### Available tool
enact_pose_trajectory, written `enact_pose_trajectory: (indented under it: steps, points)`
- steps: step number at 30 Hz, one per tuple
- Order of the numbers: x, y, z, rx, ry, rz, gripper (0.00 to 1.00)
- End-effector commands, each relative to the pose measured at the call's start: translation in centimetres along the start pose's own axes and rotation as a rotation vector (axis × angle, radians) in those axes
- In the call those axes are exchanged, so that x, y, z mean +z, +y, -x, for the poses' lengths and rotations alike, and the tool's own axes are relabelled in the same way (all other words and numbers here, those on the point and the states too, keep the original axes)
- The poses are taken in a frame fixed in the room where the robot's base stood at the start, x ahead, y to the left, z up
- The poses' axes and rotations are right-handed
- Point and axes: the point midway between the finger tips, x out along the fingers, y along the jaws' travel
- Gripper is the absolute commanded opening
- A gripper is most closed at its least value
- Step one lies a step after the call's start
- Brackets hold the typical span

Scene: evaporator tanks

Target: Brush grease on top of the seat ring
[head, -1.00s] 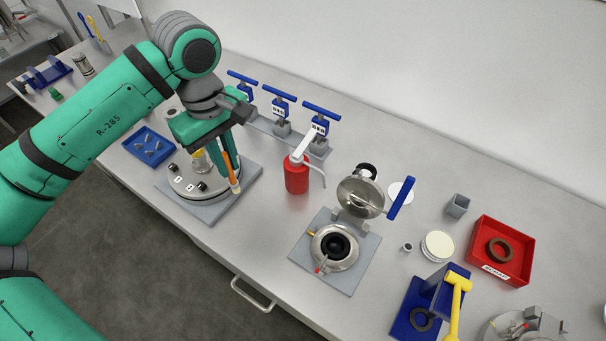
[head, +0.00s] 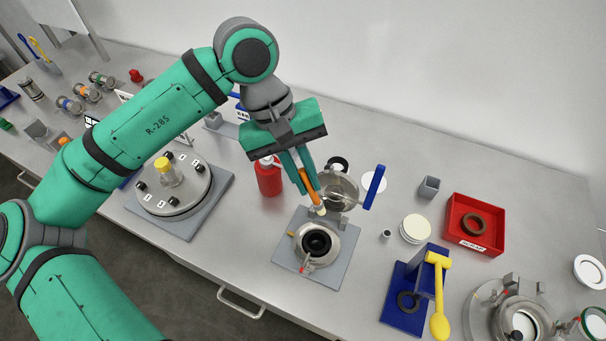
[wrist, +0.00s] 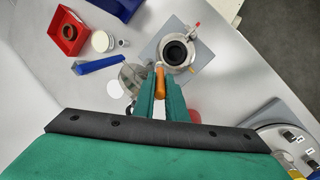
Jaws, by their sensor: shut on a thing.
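My gripper (head: 307,184) is shut on an orange-handled brush (head: 310,187), whose pale tip points down. In the wrist view the orange handle (wrist: 159,82) shows between the green fingers. The brush is above the back edge of an open metal vessel (head: 318,243) on a grey plate. A black ring (head: 317,241) sits in the vessel's opening and is probably the seat ring; it also shows in the wrist view (wrist: 175,52). The brush tip appears apart from the ring. The vessel's round lid (head: 338,188) stands open behind, with a blue handle (head: 374,186), partly hidden by my gripper.
A red bottle (head: 268,177) stands left of the lid. A round lidded unit (head: 172,208) lies further left. At right are a white-topped jar (head: 416,228), a red scrap bin (head: 450,222) and a blue stand (head: 399,318) with a yellow tool.

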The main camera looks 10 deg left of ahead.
Motion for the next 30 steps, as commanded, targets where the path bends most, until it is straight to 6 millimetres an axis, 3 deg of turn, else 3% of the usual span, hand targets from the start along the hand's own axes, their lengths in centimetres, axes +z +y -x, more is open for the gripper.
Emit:
enact_pose_trajectory:
  steps: [18,30]
  points:
    - [-1.0,-1.7,-4.7,0.000,0.002,0.006,0.00]
    - [-1.1,-1.8,-5.3,0.000,0.002,0.006,0.00]
